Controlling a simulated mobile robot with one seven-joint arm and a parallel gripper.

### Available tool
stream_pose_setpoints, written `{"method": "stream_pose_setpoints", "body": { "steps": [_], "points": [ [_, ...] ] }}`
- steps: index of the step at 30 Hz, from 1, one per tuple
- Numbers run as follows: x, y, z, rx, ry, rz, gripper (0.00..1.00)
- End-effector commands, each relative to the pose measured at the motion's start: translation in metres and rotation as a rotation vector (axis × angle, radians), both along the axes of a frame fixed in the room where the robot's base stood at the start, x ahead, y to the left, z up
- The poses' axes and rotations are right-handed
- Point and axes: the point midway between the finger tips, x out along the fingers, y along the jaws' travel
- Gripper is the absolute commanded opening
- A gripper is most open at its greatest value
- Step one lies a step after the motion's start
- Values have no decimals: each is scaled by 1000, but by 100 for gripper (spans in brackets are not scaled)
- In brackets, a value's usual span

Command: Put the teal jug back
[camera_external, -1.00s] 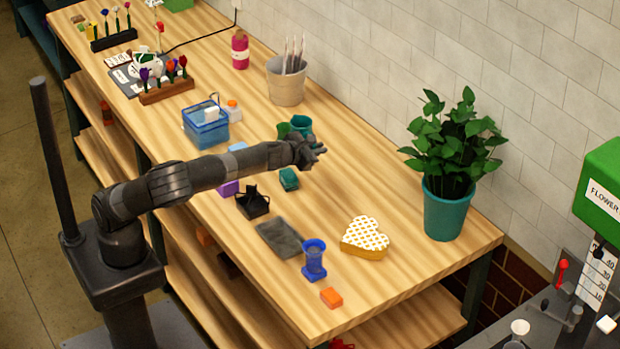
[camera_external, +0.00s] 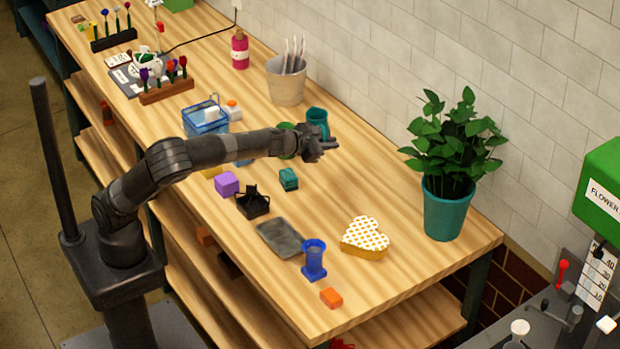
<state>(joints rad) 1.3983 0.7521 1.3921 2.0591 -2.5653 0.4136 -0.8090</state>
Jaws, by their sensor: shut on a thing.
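The teal jug (camera_external: 317,117) is at the far side of my gripper (camera_external: 331,146), near the middle of the table. My gripper is shut on the jug. The hand and fingers cover the jug's lower part, so I cannot tell its gap above the table.
A green item (camera_external: 285,127) is partly hidden behind my arm, left of the jug. A grey bucket with tools (camera_external: 286,84) stands behind. A potted plant (camera_external: 445,207) and heart-shaped box (camera_external: 365,239) are to the right. A teal block (camera_external: 289,179) lies nearer. Bare wood lies between gripper and plant.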

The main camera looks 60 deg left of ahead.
Motion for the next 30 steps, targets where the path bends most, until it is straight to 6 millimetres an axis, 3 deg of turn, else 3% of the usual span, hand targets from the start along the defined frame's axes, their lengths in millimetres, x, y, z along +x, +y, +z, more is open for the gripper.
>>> {"method": "stream_pose_setpoints", "body": {
  "steps": [6,15,23,30],
  "points": [
    [9,-26,-28,-13,1,-240,0],
    [2,-60,-34,-10,2,-497,0],
    [-15,-88,-21,-9,4,-737,0],
    [-44,-112,9,-4,8,-988,0]
  ]
}}
